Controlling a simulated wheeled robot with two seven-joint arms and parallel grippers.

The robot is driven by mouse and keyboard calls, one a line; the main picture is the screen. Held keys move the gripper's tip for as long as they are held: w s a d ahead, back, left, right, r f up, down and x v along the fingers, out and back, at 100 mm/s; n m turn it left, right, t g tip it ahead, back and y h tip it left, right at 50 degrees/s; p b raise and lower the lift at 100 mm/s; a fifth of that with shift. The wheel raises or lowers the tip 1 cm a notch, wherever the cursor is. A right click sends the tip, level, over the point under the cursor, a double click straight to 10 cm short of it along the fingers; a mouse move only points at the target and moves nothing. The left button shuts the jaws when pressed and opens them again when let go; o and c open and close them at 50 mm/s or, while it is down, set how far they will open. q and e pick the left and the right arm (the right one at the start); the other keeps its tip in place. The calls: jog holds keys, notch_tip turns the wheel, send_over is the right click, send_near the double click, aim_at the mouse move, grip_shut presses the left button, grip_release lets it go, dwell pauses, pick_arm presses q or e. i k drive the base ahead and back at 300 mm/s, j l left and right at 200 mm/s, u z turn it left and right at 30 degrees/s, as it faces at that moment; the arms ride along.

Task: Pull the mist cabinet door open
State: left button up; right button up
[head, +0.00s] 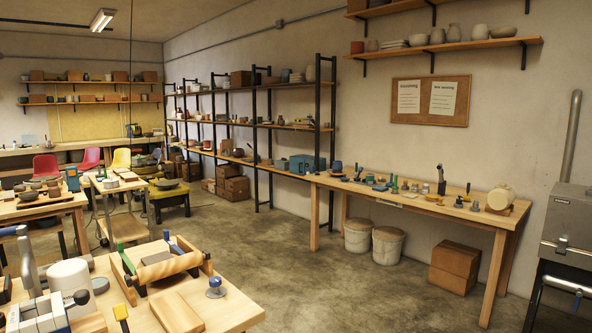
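I cannot make out a cabinet that is clearly the mist cabinet, nor its door. A dark grey metal unit (570,225) stands at the right edge, cut off by the frame. It has a small label, a latch and a bar handle low on its front. I cannot tell whether this is the mist cabinet. Neither of my grippers is in view.
A long wooden bench (430,205) with small tools stands along the right wall. Two white buckets (388,245) and brown boxes (454,266) sit under it. A cluttered worktable (235,308) fills the lower left. The concrete floor (330,295) between them is clear.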

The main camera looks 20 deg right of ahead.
aim_at(297, 165)
jog(key=i+l+z, duration=0.55)
jog(key=i+z, duration=0.25)
jog(key=i+l+z, duration=0.1)
jog(key=i+z, duration=0.35)
jog(key=i+j+z, duration=0.1)
jog(key=i+z, duration=0.3)
jog(key=i+u, duration=0.1)
jog(key=i, duration=0.5)
jog(key=i+l, duration=0.15)
jog(key=i, duration=0.4)
jog(key=i+j+u, duration=0.2)
jog(key=i+u, duration=0.65)
jog(key=i+l+u, duration=0.1)
jog(key=i+u, duration=0.5)
jog(key=i, duration=3.05)
jog(key=i+j+z, duration=0.2)
jog(key=i, duration=0.45)
jog(key=i+z, duration=0.25)
jog(key=i, duration=0.35)
jog(key=i+j+z, duration=0.35)
jog(key=i+z, duration=0.2)
jog(key=i, duration=0.1)
